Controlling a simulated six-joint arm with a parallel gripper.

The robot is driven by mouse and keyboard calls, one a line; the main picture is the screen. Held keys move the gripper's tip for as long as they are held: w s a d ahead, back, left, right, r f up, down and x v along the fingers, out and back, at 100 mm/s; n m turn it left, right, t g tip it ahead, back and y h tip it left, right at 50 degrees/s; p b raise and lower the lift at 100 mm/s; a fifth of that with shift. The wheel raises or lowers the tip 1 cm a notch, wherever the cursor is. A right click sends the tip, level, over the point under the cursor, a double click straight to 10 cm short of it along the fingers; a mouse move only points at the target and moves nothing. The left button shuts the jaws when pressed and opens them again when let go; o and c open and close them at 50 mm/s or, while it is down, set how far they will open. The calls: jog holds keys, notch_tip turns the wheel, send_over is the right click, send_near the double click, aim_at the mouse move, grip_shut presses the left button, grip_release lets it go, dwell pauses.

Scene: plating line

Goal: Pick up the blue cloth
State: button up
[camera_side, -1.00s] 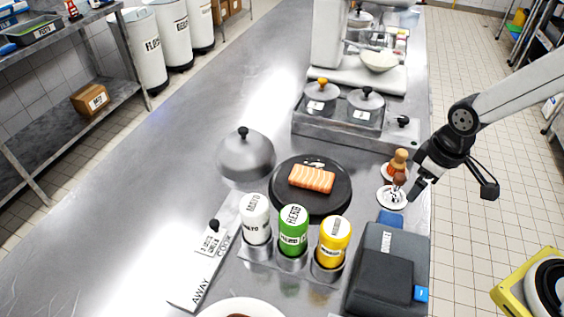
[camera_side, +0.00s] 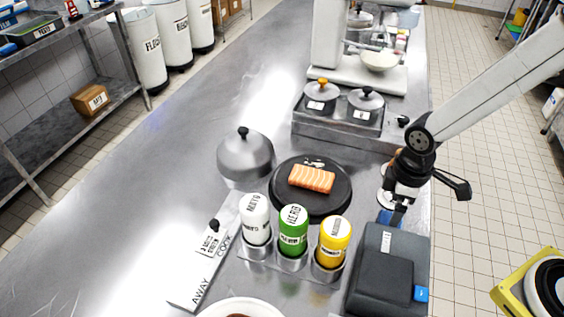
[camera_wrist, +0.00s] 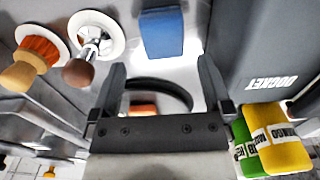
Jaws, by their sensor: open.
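The blue cloth (camera_wrist: 163,33) lies on the steel counter, a small folded block at the top middle of the wrist view. It lies beyond my fingertips, in line with the gap between them. In the side view the cloth (camera_side: 384,216) is partly hidden by my gripper (camera_side: 396,217), which is above or beside it; the exact height is hard to tell. In the wrist view my gripper (camera_wrist: 163,75) is open with nothing between its fingers.
The dark docket machine (camera_side: 385,255) stands close to the cloth. A wooden-handled brush (camera_wrist: 38,55) and a brown-handled tool (camera_wrist: 80,65) sit on white dishes on its other side. A black plate (camera_side: 330,202) with salmon and several bottles (camera_side: 293,230) are nearby.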

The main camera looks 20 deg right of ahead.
jog(key=shift+f, duration=0.2)
jog(key=shift+s+a+f, duration=0.1)
jog(key=shift+a+f, duration=0.05)
jog(key=shift+f, duration=2.35)
jog(key=c, duration=1.2)
jog(key=shift+r, duration=0.15)
jog(key=shift+r, duration=4.9)
